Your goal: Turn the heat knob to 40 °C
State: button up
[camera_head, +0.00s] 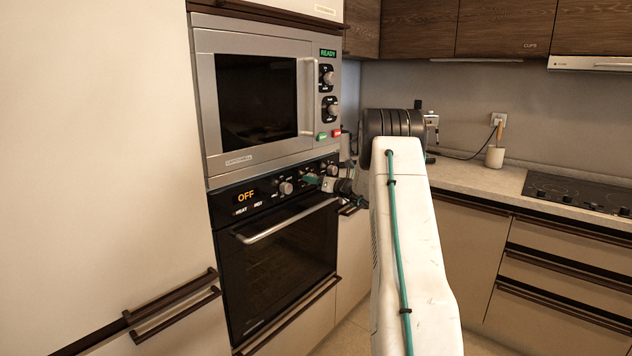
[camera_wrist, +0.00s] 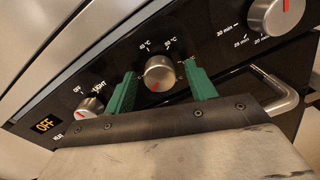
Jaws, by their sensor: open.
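The heat knob (camera_wrist: 160,73) is a round silver knob with a red mark on its lower left edge, on the oven's black panel. Two temperature labels stand above it; the left one looks like 40 °C, but the small print is hard to read. My gripper (camera_wrist: 161,69) is open, with one green finger on each side of this knob. I cannot tell whether the fingers touch it. In the head view my gripper (camera_head: 318,182) is at the panel and hides the middle knob. The oven display (camera_head: 246,197) reads OFF.
A knob marked OFF and LIGHT (camera_wrist: 90,106) sits left of the fingers, and a minutes knob (camera_wrist: 284,17) sits to the right. The oven door handle (camera_head: 288,221) sticks out below the panel. A microwave (camera_head: 255,152) is above; a counter (camera_head: 470,180) stands right.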

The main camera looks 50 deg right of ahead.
jog(key=c, duration=1)
jog(key=shift+n, duration=0.3)
